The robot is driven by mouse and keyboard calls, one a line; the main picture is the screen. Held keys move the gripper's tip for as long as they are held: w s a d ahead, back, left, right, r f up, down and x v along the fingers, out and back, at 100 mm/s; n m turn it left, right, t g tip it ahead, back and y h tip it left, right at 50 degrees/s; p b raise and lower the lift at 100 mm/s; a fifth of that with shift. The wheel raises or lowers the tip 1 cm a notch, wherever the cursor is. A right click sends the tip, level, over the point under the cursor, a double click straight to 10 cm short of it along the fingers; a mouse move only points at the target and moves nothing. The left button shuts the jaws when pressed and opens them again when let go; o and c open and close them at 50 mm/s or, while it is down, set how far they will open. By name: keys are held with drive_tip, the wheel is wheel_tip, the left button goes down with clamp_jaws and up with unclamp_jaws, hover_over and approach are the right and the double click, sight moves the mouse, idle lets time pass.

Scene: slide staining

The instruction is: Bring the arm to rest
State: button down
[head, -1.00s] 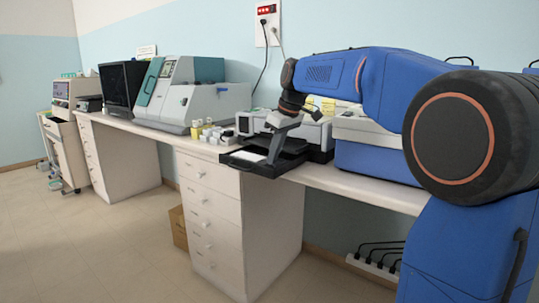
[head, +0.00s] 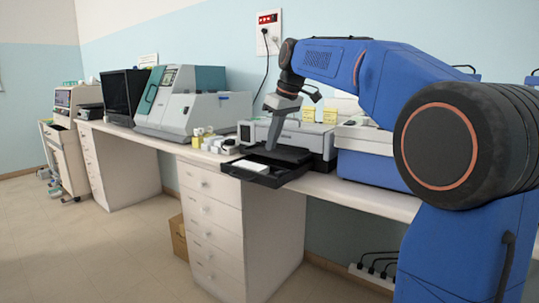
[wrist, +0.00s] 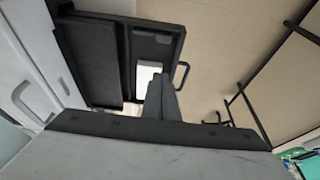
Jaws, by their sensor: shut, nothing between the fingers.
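My blue arm reaches from the right of the head view over the bench. My gripper (head: 270,148) points down, shut and empty, above a black pulled-out tray (head: 278,179) of a grey-white machine (head: 315,140). A white flat piece (head: 250,166) lies at the tray's front left. In the wrist view my gripper (wrist: 160,78) shows as one closed grey wedge, its tip overlapping the white piece (wrist: 146,75) in the picture. The black tray (wrist: 95,60) lies beyond it. The exact gap between tip and tray cannot be told.
Small bottles and white pots (head: 212,140) stand left of the tray. A large grey and teal machine (head: 195,105) and a black box-shaped device (head: 122,95) stand further left. A blue and white unit (head: 370,155) is to the right. The floor (head: 90,240) in front is clear.

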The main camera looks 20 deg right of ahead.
drive_tip(key=s+d+f+m, duration=0.1)
drive_tip(key=s+f, duration=0.2)
drive_tip(key=s, duration=0.4)
drive_tip(key=s+f+m+h, duration=0.1)
drive_tip(key=s+f+m, duration=0.15)
drive_tip(key=s, duration=0.35)
drive_tip(key=s+d+f, duration=0.1)
drive_tip(key=s+f, duration=0.3)
drive_tip(key=s, duration=0.3)
drive_tip(key=s+d+f+m+t+h, duration=0.1)
drive_tip(key=s+f+m, duration=0.2)
drive_tip(key=s+f, duration=1.4)
wheel_tip(320, 180, down, 2)
drive_tip(key=shift+s+d+f+m+t, duration=0.2)
drive_tip(key=shift+s+m+t, duration=0.05)
drive_tip(key=shift+m+t, duration=0.15)
drive_tip(key=c, duration=2.5)
unclamp_jaws()
